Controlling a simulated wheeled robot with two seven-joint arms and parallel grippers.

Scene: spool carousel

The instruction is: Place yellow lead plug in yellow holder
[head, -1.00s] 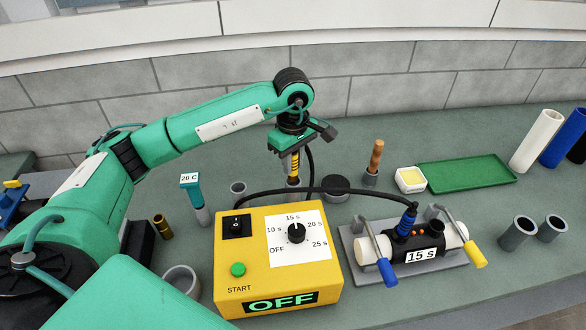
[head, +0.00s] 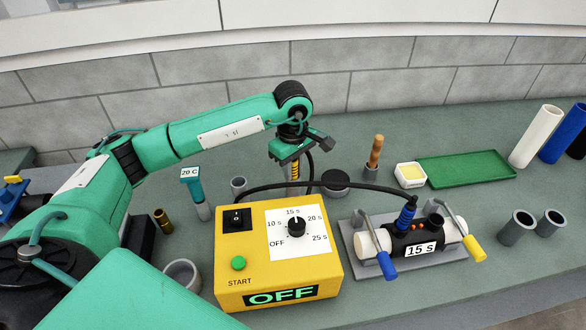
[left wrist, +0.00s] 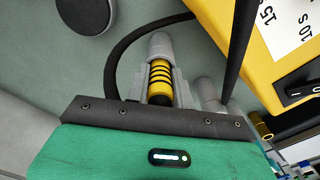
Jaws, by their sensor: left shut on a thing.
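The yellow lead plug (left wrist: 160,82), with black rings, is between the fingers of my left gripper (left wrist: 160,95) in the left wrist view. In the head view the plug (head: 295,170) is partly visible below my left gripper (head: 296,160), behind the yellow control box. A grey cylindrical holder (left wrist: 161,46) lies at the plug's end in the left wrist view; the plug appears in line with it, and I cannot tell how deep it sits. A black cable runs from the plug to the control box. My right gripper is not in view.
The yellow control box (head: 278,275) reads OFF. Right of it is a clamp fixture (head: 400,262) with a blue plug standing in its black fitting (head: 412,240). A black-topped round pot (head: 335,182), grey cup (head: 238,188) and 20 C tool (head: 192,185) stand nearby. A green tray (head: 465,171) lies right.

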